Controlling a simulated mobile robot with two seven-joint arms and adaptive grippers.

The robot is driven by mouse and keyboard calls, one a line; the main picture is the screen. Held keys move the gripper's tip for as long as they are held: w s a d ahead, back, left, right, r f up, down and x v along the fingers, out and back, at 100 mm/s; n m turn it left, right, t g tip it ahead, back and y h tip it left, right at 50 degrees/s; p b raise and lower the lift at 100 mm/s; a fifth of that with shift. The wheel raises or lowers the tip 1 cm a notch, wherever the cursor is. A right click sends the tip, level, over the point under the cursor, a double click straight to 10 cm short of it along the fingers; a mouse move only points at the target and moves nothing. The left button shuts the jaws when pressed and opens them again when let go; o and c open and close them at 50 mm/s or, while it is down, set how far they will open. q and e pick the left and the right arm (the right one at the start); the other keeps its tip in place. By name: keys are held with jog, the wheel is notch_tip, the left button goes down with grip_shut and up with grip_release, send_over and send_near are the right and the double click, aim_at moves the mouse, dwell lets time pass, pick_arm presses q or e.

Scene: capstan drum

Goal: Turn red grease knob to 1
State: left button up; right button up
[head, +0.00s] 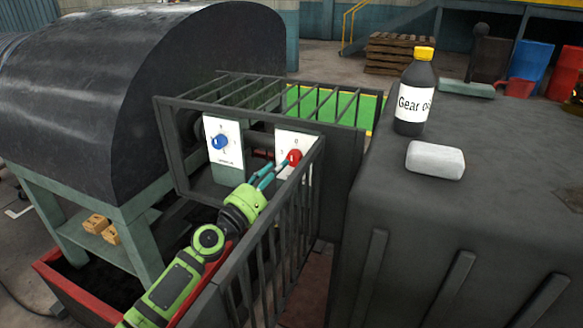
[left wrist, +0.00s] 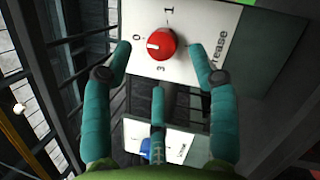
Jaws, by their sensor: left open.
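The red grease knob (head: 294,157) sits on a white plate (head: 285,140) inside a dark barred cage. In the left wrist view the red knob (left wrist: 161,44) has a white mark on its left side, pointing roughly toward the 0. The 1 is at the plate's upper edge and the 3 is below the knob. My left gripper (head: 268,174) reaches into the cage, close to the knob. Its teal fingers (left wrist: 160,50) are open, one on each side of the knob with gaps, and a third finger is below. My right gripper is not seen.
A blue knob (head: 220,142) on another white plate is to the left. Cage bars (head: 275,245) stand beside my left arm. A Gear oil bottle (head: 414,95) and a white block (head: 435,160) stand on the dark casing (head: 480,210) at right.

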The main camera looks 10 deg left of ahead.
aim_at(291, 162)
pick_arm(q)
jog(key=x, duration=0.4)
jog(key=shift+w+f, duration=0.1)
jog(key=shift+f, duration=0.1)
jog(key=shift+w+r, duration=0.1)
jog(key=shift+w, duration=0.15)
jog(key=shift+d, duration=0.1)
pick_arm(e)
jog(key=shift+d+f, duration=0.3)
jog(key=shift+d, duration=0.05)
pick_arm(q)
jog(key=shift+c, duration=1.2)
jog(key=c, duration=0.7)
jog(key=shift+c, duration=0.8)
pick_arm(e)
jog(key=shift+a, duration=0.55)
pick_arm(q)
jog(key=shift+m, duration=0.3)
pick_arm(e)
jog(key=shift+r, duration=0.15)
